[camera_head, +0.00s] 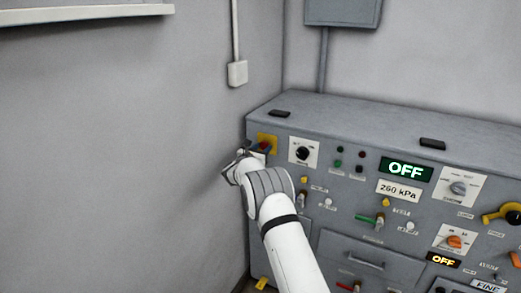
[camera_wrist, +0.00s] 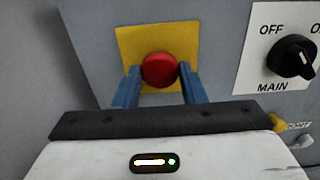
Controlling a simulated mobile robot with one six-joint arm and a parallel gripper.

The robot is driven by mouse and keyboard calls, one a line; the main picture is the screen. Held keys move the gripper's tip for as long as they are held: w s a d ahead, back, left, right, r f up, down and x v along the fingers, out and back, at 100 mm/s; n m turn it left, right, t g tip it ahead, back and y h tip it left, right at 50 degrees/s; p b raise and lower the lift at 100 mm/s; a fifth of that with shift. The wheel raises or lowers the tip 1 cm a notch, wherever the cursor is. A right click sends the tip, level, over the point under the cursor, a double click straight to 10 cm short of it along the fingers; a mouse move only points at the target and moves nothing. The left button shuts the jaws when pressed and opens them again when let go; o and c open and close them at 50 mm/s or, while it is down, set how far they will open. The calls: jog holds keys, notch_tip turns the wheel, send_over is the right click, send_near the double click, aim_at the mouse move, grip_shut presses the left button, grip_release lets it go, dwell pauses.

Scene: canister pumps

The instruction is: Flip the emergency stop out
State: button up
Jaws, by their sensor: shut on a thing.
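The emergency stop is a round red button on a yellow square plate (camera_wrist: 128,45) at the upper left of the grey control panel. In the wrist view the red button (camera_wrist: 159,70) sits between the blue fingers of my gripper (camera_wrist: 158,76), which is shut on it. In the head view my gripper (camera_head: 250,157) is at the panel's left end and covers part of the yellow plate (camera_head: 267,139). The underside of the button is hidden.
To the right of the button is the MAIN rotary switch (camera_wrist: 292,58), also seen in the head view (camera_head: 303,153). A green OFF display (camera_head: 405,169) and a 260 kPa label (camera_head: 399,189) are further right. A grey wall (camera_head: 120,150) stands close on the left.

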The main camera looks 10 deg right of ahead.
jog(key=shift+a, duration=0.1)
grip_shut()
